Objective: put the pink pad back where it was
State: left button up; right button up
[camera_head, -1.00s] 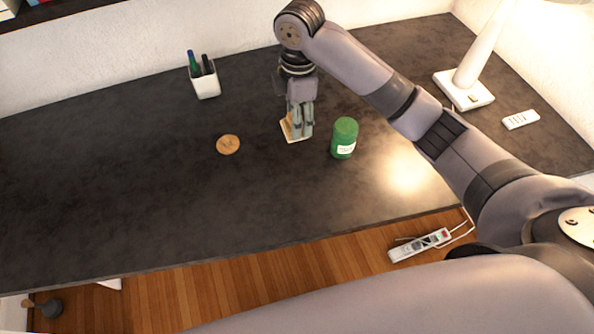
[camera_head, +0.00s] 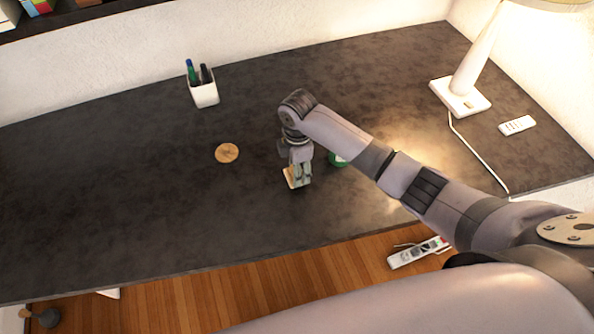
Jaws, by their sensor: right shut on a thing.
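My right gripper (camera_head: 300,182) points down over the dark desk, in front of and slightly left of the green can. It is shut on a small pale, tan-sided piece (camera_head: 291,179), which I take to be the pad. Its pink colour does not show clearly, and the fingers hide part of it. I cannot tell whether it touches the desk. My left gripper is not in view.
The green can (camera_head: 337,160) is mostly hidden behind my right arm. A round wooden coaster (camera_head: 227,153) lies to the left. A white pen cup (camera_head: 205,95), a lamp (camera_head: 461,97) and a white remote (camera_head: 517,125) stand farther back. The desk's left side (camera_head: 100,200) is clear.

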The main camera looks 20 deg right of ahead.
notch_tip(320, 180, down, 2)
jog(key=shift+f, duration=0.1)
jog(key=o, duration=1.5)
jog(key=shift+c, duration=0.2)
notch_tip(320, 180, up, 12)
jog(key=shift+w+d+r+b, duration=0.1)
jog(key=shift+b, duration=0.5)
